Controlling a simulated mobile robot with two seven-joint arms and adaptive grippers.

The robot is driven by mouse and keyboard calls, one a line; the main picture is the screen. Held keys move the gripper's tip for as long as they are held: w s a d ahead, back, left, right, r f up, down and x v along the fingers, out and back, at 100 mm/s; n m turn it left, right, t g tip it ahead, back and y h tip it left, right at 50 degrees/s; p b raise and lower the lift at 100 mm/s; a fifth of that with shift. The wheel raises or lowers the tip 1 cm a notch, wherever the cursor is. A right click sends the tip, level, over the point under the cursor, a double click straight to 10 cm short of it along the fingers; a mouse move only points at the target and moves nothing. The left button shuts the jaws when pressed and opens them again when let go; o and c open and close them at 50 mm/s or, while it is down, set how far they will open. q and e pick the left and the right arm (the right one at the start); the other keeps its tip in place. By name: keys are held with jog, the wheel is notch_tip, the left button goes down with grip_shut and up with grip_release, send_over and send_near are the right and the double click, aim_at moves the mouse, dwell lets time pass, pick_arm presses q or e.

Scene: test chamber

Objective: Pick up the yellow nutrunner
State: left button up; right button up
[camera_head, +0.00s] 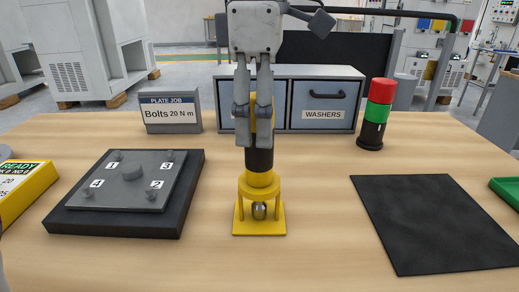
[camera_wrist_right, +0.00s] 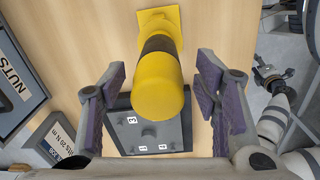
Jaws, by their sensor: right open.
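The yellow nutrunner (camera_head: 259,180), with a black band, stands upright in a yellow stand (camera_head: 258,226) on the table. My right gripper (camera_head: 253,142) points down in front of its upper part and hides some of it. In the right wrist view the nutrunner's rounded yellow top (camera_wrist_right: 160,98) lies between the two purple-padded fingers, with a gap on both sides. The right gripper is open and holds nothing. At the right of the wrist view is my left arm, with what seems to be its dark gripper (camera_wrist_right: 268,75), too small to read.
A dark plate fixture (camera_head: 180,215) with numbered bolts is at left, near a yellow READY box (camera_head: 30,190). A bolts sign (camera_head: 171,118), drawers (camera_head: 355,73) and a signal light (camera_head: 376,115) stand behind. A black mat (camera_head: 435,225) and green tray (camera_head: 507,190) are at right.

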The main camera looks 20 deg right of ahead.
aim_at(259, 163)
notch_tip(259, 163, down, 3)
jog(key=shift+r, duration=0.15)
grip_shut()
jog(key=shift+r, duration=0.15)
